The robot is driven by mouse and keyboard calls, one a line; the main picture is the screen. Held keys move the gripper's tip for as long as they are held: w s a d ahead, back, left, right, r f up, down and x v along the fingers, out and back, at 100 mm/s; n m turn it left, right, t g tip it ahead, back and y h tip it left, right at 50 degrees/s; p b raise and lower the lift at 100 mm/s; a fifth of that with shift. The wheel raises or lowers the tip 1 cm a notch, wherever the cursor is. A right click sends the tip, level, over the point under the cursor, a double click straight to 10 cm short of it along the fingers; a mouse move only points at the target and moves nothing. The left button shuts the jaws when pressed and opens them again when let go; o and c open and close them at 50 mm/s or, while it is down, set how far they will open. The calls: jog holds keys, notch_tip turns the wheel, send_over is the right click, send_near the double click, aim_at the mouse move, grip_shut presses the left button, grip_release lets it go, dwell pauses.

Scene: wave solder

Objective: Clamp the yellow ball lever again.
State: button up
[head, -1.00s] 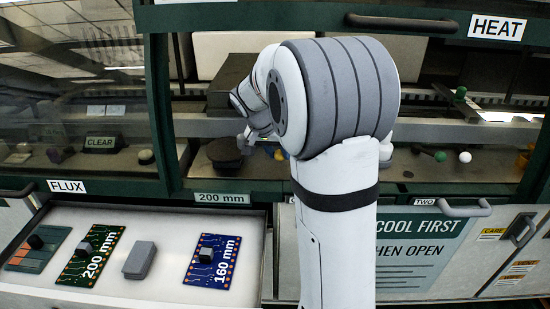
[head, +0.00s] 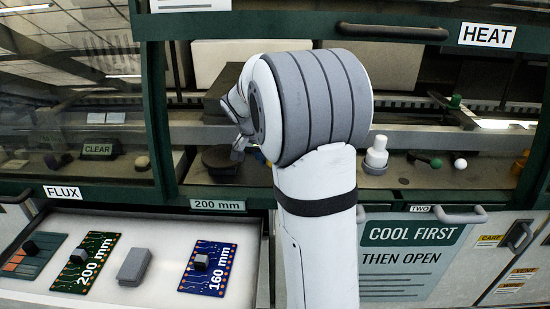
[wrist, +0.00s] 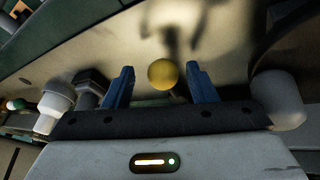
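The yellow ball (wrist: 163,74) of the lever shows in the wrist view between the two blue fingers of my gripper (wrist: 161,69). The fingers stand apart, with a visible gap on each side of the ball. A short dark stem shows just below and right of the ball. In the head view my arm hides most of the gripper and the ball; only a small bit of blue and yellow shows beside the arm. Whether the lever is clamped or loose cannot be told.
A white bottle-like part (head: 376,155), a green ball (head: 436,163) and a white ball (head: 460,163) stand right of my arm. A dark round part (head: 221,158) is left of it. A pale rounded cylinder (wrist: 278,100) is close right of the gripper. An open drawer (head: 130,220) holds boards.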

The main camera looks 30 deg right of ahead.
jog(key=v, duration=0.7)
jog(key=shift+a+r, duration=0.2)
jog(key=shift+r, duration=0.15)
